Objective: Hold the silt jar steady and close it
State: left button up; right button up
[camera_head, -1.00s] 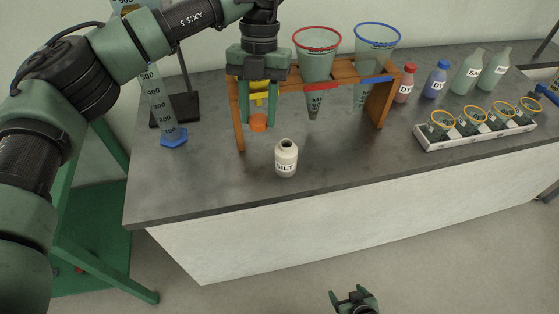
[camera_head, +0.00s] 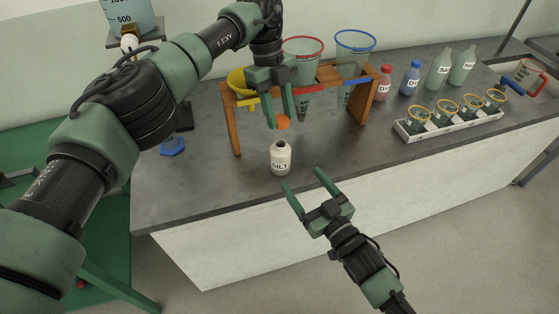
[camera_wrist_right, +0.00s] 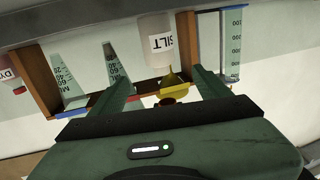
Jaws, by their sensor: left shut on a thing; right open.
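The silt jar (camera_head: 281,158), a small cream jar labelled SILT, stands upright and uncapped near the bench's front edge. It also shows in the right wrist view (camera_wrist_right: 157,45), beyond my right fingers. My left gripper (camera_head: 286,115) is shut on an orange lid (camera_head: 283,123). The lid hangs just above the jar's mouth in the head view, with a gap between; its exact depth is hard to tell. My right gripper (camera_head: 303,180) is open and empty, in front of the jar and apart from it, its fingers pointing toward the bench. It also shows in the wrist view (camera_wrist_right: 163,88).
A wooden rack (camera_head: 233,130) with funnel-shaped cones stands behind the jar. A blue-footed cylinder (camera_head: 172,147) is at left. Dye bottles (camera_head: 410,80) and a white tray (camera_head: 408,132) of cups stand right. The grey bench (camera_head: 345,165) is clear beside the jar.

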dwell(0.3)
jog(key=x, duration=1.2)
jog(key=shift+f, duration=0.1)
pick_arm(q)
grip_shut()
pick_arm(e)
grip_shut()
pick_arm(q)
send_over(283, 146)
jog(key=w+a, duration=0.1)
jog(key=shift+w+f, duration=0.1)
jog(key=shift+f, duration=2.4)
